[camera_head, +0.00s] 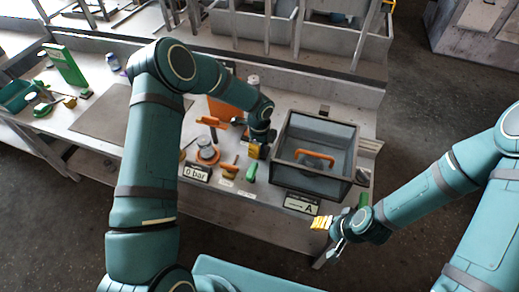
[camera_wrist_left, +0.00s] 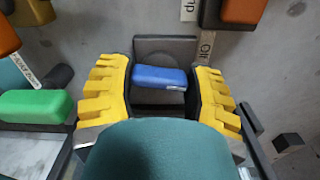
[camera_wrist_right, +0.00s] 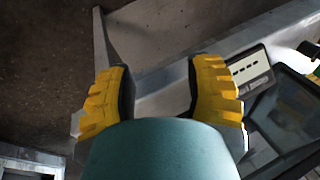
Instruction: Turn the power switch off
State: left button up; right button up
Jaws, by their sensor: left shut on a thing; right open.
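A blue rocker (camera_wrist_left: 160,77) on a dark square base (camera_wrist_left: 165,48) sits between my left gripper's yellow fingers in the left wrist view. It looks like the power switch. My left gripper (camera_head: 257,149) is shut on it at the panel, left of the glass-topped box. Which way the rocker is tipped cannot be told, and the gripper hides it in the head view. My right gripper (camera_head: 327,226) is open and empty in front of the bench's right end. In the right wrist view nothing is between its fingers (camera_wrist_right: 160,85).
The glass-topped box (camera_head: 345,140) has an orange handle (camera_head: 315,157). A green handle (camera_head: 251,173), an orange-based knob (camera_head: 207,151) and a "0 bar" sign (camera_head: 195,172) are left of it. A bare mat (camera_head: 105,113) lies further left.

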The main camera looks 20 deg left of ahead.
pick_arm(q)
jog(key=n+b, duration=0.2)
jog(key=n, duration=0.1)
jog(key=shift+n, duration=0.4)
jog(key=shift+n+b, duration=0.8)
jog(key=shift+n, duration=1.1)
pick_arm(e)
jog(key=shift+g, duration=0.3)
jog(key=shift+s+a+f, duration=0.1)
jog(key=shift+s+f, duration=0.15)
jog(key=shift+f, duration=0.4)
jog(key=shift+s+f, duration=0.2)
jog(key=shift+f, duration=0.5)
jog(key=shift+s+a+f, duration=0.1)
jog(key=shift+s+f, duration=0.15)
jog(key=shift+f, duration=0.4)
pick_arm(q)
jog(key=shift+r, duration=0.1)
jog(key=o, duration=1.2)
notch_tip(320, 180, up, 12)
jog(key=shift+s, duration=0.1)
pick_arm(e)
jog(key=shift+s+d+f, duration=0.1)
jog(key=shift+s, duration=0.05)
